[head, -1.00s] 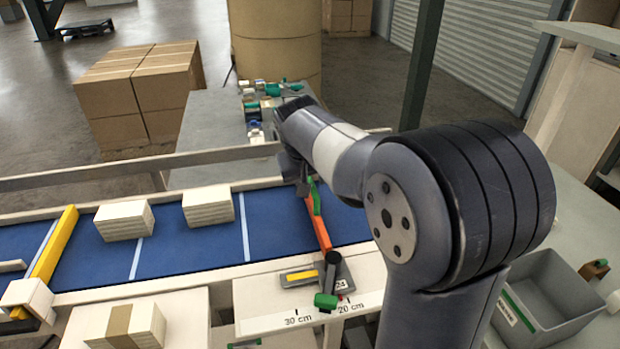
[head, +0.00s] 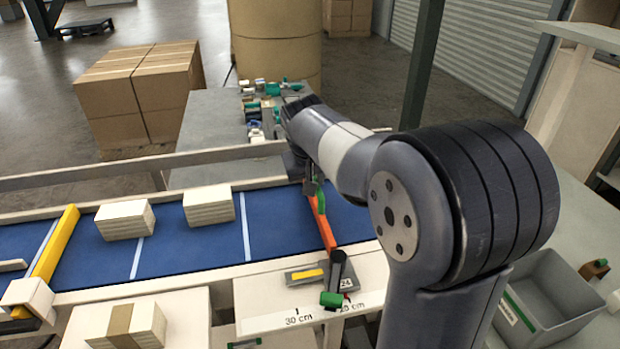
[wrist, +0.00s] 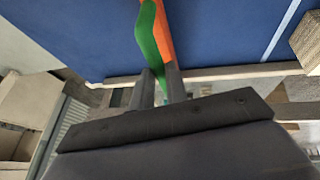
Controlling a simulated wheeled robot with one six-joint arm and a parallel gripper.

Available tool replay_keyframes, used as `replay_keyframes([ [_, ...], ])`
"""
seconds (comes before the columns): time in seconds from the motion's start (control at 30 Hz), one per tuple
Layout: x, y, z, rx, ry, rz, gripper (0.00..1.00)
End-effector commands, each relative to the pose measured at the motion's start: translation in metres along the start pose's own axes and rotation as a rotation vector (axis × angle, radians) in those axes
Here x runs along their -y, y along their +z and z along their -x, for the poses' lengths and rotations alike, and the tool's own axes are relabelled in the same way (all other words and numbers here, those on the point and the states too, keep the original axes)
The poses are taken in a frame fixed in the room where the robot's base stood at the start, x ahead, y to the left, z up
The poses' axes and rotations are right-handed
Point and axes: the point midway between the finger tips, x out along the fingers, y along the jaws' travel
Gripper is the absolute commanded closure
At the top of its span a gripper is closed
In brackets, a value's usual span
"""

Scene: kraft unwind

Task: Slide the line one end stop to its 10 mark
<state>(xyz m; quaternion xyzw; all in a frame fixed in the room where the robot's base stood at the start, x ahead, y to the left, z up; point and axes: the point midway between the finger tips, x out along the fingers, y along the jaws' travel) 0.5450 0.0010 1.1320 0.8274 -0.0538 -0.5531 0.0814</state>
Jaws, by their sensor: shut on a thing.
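The end stop is an orange bar (head: 324,229) lying across the blue belt, with a green grip (head: 319,199) at its far end. Its grey carriage (head: 300,281) sits on the near rail, with a yellow strip, a dark lever (head: 337,268) and a green knob (head: 331,299). The scale (head: 303,317) below shows a 30 cm mark and a 20 cm mark partly covered by the knob. My arm hides the scale further right, so the 10 mark is not seen. My gripper (wrist: 160,86) is shut on the end stop's green grip (wrist: 148,45) beside the orange bar.
Two wrapped stacks (head: 208,206) stand on the belt (head: 170,245) left of the end stop. A yellow bar (head: 53,248) crosses the belt further left. A grey bin (head: 550,305) stands at right. The belt just right of the stop is clear until my arm covers it.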

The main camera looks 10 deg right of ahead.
Motion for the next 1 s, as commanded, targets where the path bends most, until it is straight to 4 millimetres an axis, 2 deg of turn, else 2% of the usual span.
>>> replay_keyframes([
  [0.2, -0.053, 0.004, -0.009, 0.002, 0.006, -0.007, 1.00],
  [0.43, -0.094, 0.007, -0.016, 0.000, 0.005, -0.004, 1.00],
  [0.57, -0.102, 0.008, -0.018, -0.001, 0.003, -0.001, 1.00],
  [0.87, -0.102, 0.007, -0.018, -0.002, 0.003, 0.000, 1.00],
  [0.9, -0.102, 0.007, -0.018, -0.002, 0.002, 0.000, 0.82],
  [1.0, -0.101, 0.008, -0.018, -0.002, 0.002, 0.000, 0.74],
])
